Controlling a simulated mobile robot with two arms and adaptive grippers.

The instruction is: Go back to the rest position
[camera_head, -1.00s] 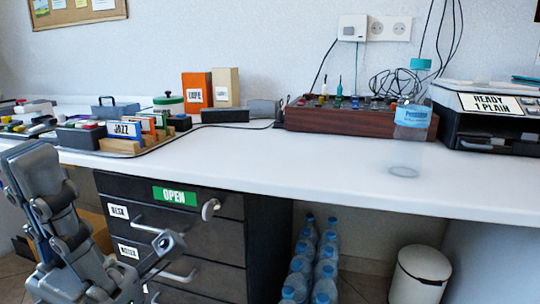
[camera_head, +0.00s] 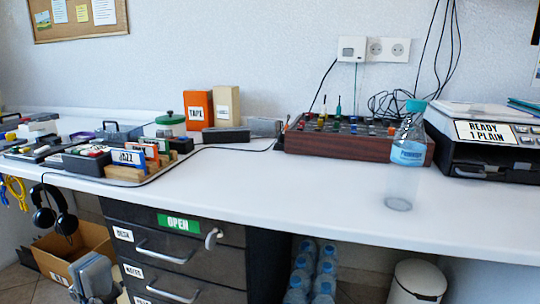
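My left gripper (camera_head: 95,283) is low at the bottom left of the head view, in front of the dark drawer unit (camera_head: 262,262) and beside the cardboard box. Only its top part shows, and its fingertips are cut off or hidden, so I cannot tell if it is open or shut. I see nothing held in the part that shows. My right gripper is not in view.
A white desk (camera_head: 300,192) runs across the view. A clear bottle (camera_head: 407,155) stands on it at right, near a printer (camera_head: 490,145). Disc holders (camera_head: 125,172) stand at left. Headphones (camera_head: 55,210) hang above a cardboard box (camera_head: 75,248). The desk's middle is clear.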

